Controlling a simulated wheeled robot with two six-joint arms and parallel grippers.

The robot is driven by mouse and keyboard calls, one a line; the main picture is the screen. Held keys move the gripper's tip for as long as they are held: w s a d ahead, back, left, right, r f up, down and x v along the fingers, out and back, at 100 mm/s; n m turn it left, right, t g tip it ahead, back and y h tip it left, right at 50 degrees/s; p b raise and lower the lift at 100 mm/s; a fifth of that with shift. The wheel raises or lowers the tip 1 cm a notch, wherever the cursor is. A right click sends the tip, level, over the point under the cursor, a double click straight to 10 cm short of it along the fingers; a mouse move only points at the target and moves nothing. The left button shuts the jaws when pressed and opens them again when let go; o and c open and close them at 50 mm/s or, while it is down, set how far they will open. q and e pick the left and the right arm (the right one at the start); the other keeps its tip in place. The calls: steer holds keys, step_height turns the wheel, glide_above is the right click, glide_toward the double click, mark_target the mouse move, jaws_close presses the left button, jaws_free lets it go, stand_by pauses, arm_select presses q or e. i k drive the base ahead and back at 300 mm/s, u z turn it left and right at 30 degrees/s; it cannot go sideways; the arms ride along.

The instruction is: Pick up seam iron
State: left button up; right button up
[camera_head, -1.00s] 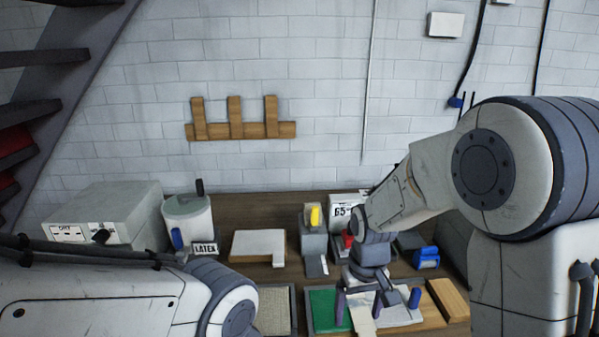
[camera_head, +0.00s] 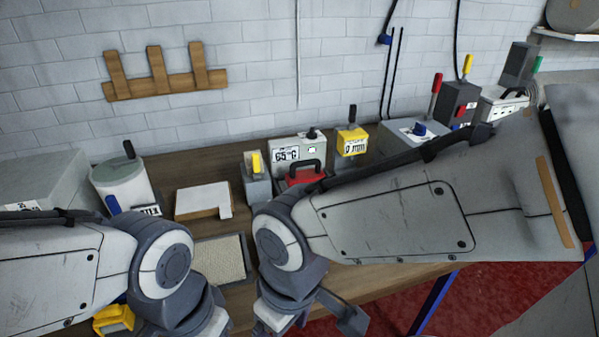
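The likely seam iron is a red block with a dark arched handle (camera_head: 301,178), sitting on the bench in front of the box marked 65 °C. Its lower part is hidden by my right arm. My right wrist is in front of and below it, apart from the handle. My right gripper (camera_head: 308,316) points down at the bottom edge, partly cut off, so its opening is unclear. My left arm comes in from the left, and its wrist runs down out of the picture. The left fingertips are not visible.
The 65 °C box (camera_head: 289,150) stands behind the red block. A white-topped board (camera_head: 201,202), textured mat (camera_head: 222,262) and latex pot (camera_head: 122,184) lie further left.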

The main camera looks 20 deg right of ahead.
mark_target(293, 177)
steer(key=k, duration=0.6)
steer(key=z, duration=0.55)
steer(key=i, duration=1.55)
steer(key=u, duration=0.65)
